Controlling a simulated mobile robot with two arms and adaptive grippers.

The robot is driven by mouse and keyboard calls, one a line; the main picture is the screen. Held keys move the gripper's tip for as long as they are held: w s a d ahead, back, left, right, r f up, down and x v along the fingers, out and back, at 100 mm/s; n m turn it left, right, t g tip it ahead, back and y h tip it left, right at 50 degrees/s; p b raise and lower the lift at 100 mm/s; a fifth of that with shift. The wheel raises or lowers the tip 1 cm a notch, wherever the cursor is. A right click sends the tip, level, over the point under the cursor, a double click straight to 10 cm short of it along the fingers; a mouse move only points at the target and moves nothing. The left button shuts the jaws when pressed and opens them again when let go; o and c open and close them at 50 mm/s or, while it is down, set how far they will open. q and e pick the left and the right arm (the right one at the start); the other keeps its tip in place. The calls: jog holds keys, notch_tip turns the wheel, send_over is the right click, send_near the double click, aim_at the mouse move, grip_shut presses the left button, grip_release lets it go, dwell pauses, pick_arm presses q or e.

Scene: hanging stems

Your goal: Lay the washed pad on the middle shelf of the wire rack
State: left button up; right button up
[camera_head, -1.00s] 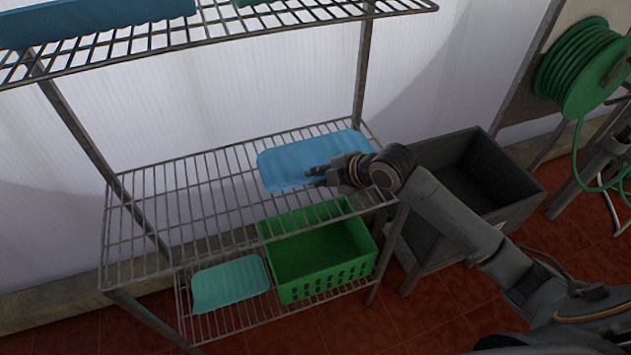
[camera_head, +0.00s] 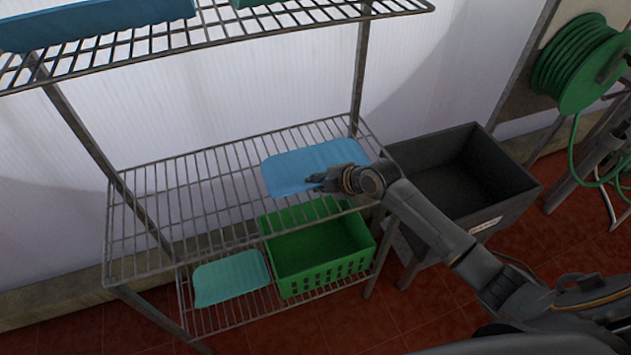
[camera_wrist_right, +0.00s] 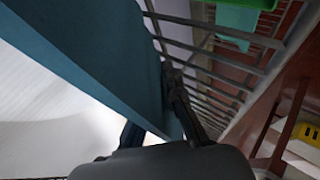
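A blue pad (camera_head: 305,165) lies flat over the right end of the middle wire shelf (camera_head: 165,225) in the head view. My right gripper (camera_head: 318,182) is at the pad's front right edge. In the right wrist view the pad (camera_wrist_right: 100,65) runs in between the two fingers (camera_wrist_right: 160,125), one on each side, so the gripper is shut on its edge. The shelf's wires show beside the pad there. I cannot tell whether the pad touches the wires all over. My left gripper is in neither view.
The left part of the middle shelf is bare. The lower shelf holds a green basket (camera_head: 320,250) and a teal pad (camera_head: 232,277). A blue item (camera_head: 95,22) lies on the top shelf. A dark bin (camera_head: 460,185) stands right of the rack, with a green hose reel (camera_head: 580,65) beyond.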

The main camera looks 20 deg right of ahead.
jog(key=o, duration=0.4)
jog(key=b+v, duration=0.1)
jog(key=v, duration=1.1)
jog(key=shift+b, duration=0.3)
